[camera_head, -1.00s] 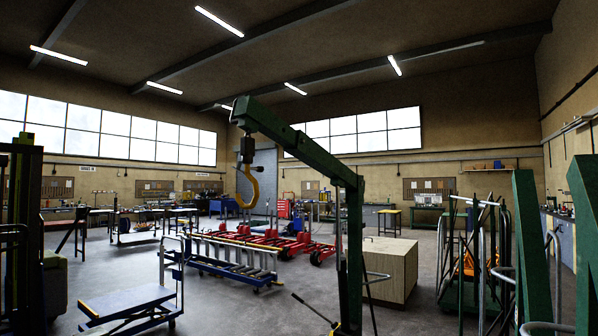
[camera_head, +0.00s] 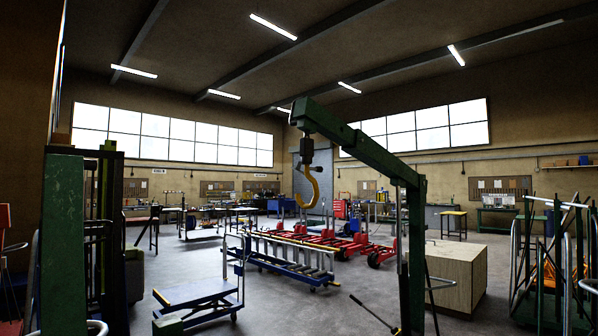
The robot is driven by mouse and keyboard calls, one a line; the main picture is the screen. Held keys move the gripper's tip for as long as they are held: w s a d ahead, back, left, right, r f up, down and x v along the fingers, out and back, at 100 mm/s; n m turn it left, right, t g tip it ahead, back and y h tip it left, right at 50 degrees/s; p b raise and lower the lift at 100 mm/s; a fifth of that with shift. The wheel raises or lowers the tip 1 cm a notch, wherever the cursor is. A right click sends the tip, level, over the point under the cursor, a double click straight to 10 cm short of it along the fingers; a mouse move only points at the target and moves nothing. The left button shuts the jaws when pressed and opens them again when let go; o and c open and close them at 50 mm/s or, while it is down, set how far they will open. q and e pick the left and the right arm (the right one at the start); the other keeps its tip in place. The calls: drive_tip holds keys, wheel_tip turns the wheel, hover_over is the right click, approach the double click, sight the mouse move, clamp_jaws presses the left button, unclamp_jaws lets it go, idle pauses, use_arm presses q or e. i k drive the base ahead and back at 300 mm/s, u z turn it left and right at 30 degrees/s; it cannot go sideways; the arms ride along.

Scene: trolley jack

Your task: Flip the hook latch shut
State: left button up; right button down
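A yellow hook (camera_head: 315,188) hangs from a dark block (camera_head: 307,150) at the end of a green crane boom (camera_head: 355,139), near the middle of the view. The hook hangs upright and clear of the floor, with its tip towards the left. Neither of my grippers is in view.
A blue platform cart (camera_head: 196,298), a blue roller stand (camera_head: 285,262) and red jacks (camera_head: 385,250) stand below and behind the hook. A wooden box (camera_head: 455,272) stands right of the crane post (camera_head: 416,260). A green post (camera_head: 62,240) is close at left. Some grey floor is open in front.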

sight(298, 166)
drive_tip(key=u, duration=0.55)
drive_tip(key=i, duration=1.5)
drive_tip(key=u, duration=0.4)
